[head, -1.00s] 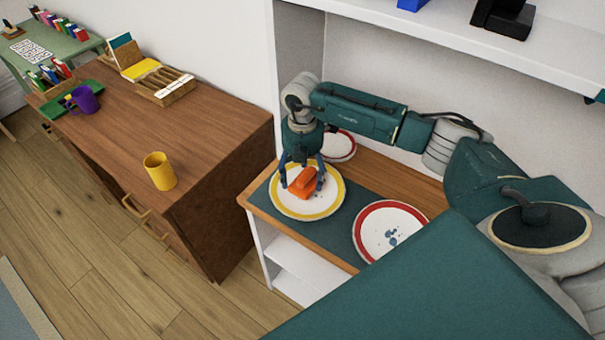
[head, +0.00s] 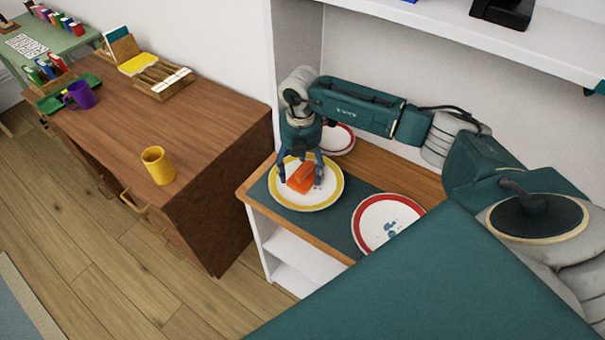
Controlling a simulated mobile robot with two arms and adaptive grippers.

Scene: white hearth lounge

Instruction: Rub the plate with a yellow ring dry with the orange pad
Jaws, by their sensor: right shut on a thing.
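The plate with a yellow ring (head: 323,200) lies on a dark green mat at the left end of a wooden shelf top. My left gripper is not in view.
A red-ringed plate (head: 365,240) with blue marks lies to the right on the mat (head: 326,228). Another red-ringed plate (head: 340,143) is behind my gripper. A brown cabinet (head: 190,120) with a yellow mug (head: 158,167) stands left. A white shelf (head: 440,35) overhangs the back.

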